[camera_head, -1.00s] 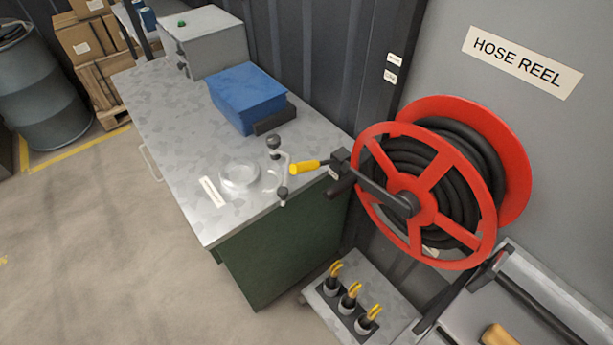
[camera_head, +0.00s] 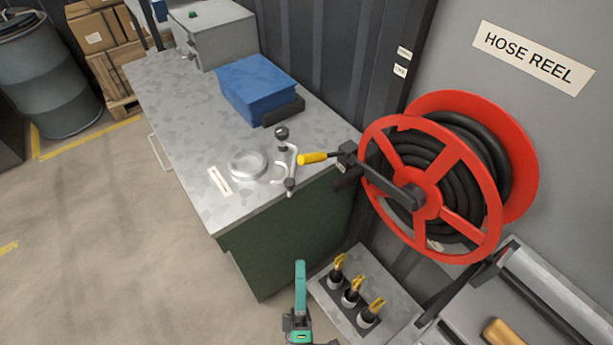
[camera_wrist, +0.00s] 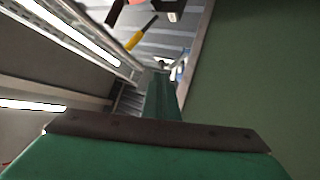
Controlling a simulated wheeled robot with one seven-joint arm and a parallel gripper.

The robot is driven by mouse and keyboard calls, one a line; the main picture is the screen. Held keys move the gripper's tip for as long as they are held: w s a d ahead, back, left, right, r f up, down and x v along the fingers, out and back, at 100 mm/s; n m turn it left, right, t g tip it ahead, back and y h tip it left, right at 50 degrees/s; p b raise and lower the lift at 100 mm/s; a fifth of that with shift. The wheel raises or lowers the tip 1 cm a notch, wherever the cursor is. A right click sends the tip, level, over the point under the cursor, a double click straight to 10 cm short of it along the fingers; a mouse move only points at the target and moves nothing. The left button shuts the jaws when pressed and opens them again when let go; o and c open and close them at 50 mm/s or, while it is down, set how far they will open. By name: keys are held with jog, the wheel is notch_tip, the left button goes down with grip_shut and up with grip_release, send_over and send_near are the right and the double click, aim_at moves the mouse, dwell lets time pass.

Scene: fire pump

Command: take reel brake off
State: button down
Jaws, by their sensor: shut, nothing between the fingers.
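The red hose reel (camera_head: 440,165) with black hose stands on the right, below the "HOSE REEL" label. A black arm (camera_head: 385,187) runs from its hub to a dark block (camera_head: 347,155), beside a yellow grip (camera_head: 313,158). I cannot tell which part is the brake. My teal gripper (camera_head: 300,268) is shut and empty at the bottom, below the yellow grip in the picture and clear of the reel. In the wrist view its fingers (camera_wrist: 162,95) show above a teal body, with a yellow handle (camera_wrist: 142,34) beyond.
A green cabinet with a grey top (camera_head: 190,125) stands left of the reel. It carries a blue box (camera_head: 258,88), a round dish (camera_head: 248,165) and a small metal fitting (camera_head: 285,165). A low stand (camera_head: 335,300) holds several yellow-topped pieces. Open floor lies left.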

aim_at(324, 157)
jog(key=w+r+n+t+y, duration=0.2)
jog(key=w+r+n+t, duration=0.2)
jog(key=w+n, duration=0.7)
jog(key=shift+w+r+n+t, duration=0.15)
jog(key=shift+r+n+t, duration=0.15)
jog(key=shift+r, duration=0.1)
jog(key=shift+w+d+r, duration=0.1)
jog(key=s+d+r+x, duration=0.1)
jog(key=d+x, duration=0.1)
jog(key=x, duration=1)
jog(key=shift+r, duration=0.4)
jog(key=shift+h, duration=0.3)
